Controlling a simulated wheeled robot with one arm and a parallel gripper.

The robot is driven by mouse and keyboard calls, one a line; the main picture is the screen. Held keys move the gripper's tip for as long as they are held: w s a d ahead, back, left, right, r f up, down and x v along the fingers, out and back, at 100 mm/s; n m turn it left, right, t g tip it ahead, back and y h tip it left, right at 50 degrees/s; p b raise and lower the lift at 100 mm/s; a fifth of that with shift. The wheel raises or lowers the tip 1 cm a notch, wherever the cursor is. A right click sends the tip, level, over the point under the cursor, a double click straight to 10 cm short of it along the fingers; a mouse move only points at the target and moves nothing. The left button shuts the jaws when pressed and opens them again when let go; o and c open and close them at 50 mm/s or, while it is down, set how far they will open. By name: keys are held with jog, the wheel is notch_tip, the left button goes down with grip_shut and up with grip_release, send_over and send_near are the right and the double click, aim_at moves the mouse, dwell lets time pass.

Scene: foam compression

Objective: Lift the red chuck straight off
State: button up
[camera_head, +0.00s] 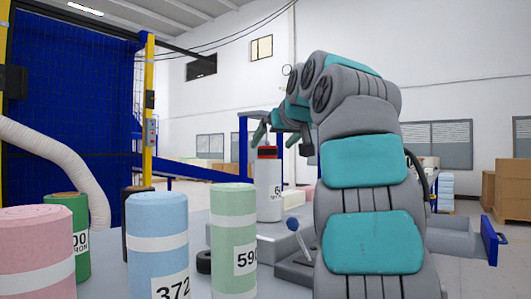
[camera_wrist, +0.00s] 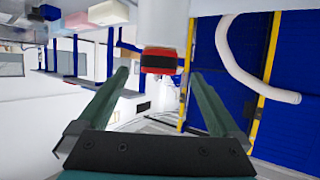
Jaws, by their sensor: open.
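A red chuck (camera_head: 267,151) with dark bands sits on top of an upright white cylinder (camera_head: 269,192) at the middle of the table in the head view. The wrist view is turned upside down, and the red chuck (camera_wrist: 158,61) shows there under the end of the white cylinder (camera_wrist: 163,20). My gripper (camera_head: 281,137) is open and empty, above and around the height of the chuck's top. In the wrist view its two green fingers (camera_wrist: 158,76) stand wide apart, with the chuck centred between their tips. I see no contact. How deep the tips reach is unclear.
Pink (camera_head: 37,253), blue (camera_head: 158,245) and light green (camera_head: 233,238) foam rolls stand in front on the grey table. A darker green roll (camera_head: 73,235) stands behind at left. A blue-knobbed lever (camera_head: 293,225) stands near the cylinder. A white hose (camera_head: 70,165) hangs at left.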

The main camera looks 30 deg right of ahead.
aim_at(268, 148)
jog(key=x, duration=0.4)
jog(key=shift+w+d+p, duration=0.2)
jog(key=shift+w+p, duration=0.15)
jog(key=c, duration=1.5)
